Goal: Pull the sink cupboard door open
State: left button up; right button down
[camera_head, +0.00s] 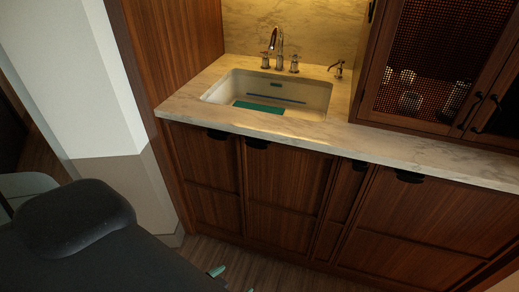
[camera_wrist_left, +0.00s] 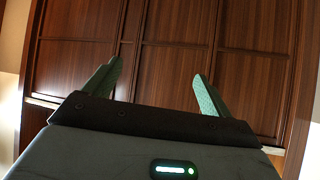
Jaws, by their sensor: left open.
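The sink cupboard below the sink has dark wood doors, one at the left (camera_head: 207,172) and a wider one beside it (camera_head: 283,190). Both look closed. Each has a black handle at its top edge, under the counter: the left handle (camera_head: 217,134) and the right handle (camera_head: 257,144). My left gripper (camera_head: 232,281) shows only its green fingertips at the bottom edge of the head view, low in front of the cupboard and apart from the handles. In the left wrist view the left gripper (camera_wrist_left: 155,88) is open and empty, facing wood panels (camera_wrist_left: 175,75). My right gripper is not in view.
A marble counter (camera_head: 425,153) holds the white sink (camera_head: 225,92) and tap (camera_head: 276,45). More cupboard fronts with black handles (camera_head: 409,176) run to the right. A mesh-door cabinet (camera_head: 425,60) stands above the counter. A pale wall (camera_head: 85,90) is at left. Some floor (camera_head: 240,262) shows.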

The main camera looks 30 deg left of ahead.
pick_arm(q)
jog(key=w+a+r+n+t+y+b, duration=0.1)
jog(key=w+a+r+t, duration=0.2)
jog(key=w, duration=0.5)
jog(key=w+a+r+y+b, duration=0.1)
jog(key=w+a+r, duration=0.1)
jog(key=w+a, duration=0.35)
jog(key=n+t+y, duration=0.3)
jog(key=t, duration=0.1)
send_near(256, 145)
jog(key=shift+b+x, duration=0.35)
jog(key=shift+x, duration=3.55)
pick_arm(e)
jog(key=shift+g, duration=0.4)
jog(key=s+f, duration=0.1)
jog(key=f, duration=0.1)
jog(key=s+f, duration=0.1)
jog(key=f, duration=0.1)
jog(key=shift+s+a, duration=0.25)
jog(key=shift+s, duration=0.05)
pick_arm(q)
jog(key=shift+r, duration=0.1)
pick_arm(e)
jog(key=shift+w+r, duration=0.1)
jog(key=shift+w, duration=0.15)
pick_arm(q)
jog(key=c, duration=1.2)
jog(key=shift+o, duration=0.2)
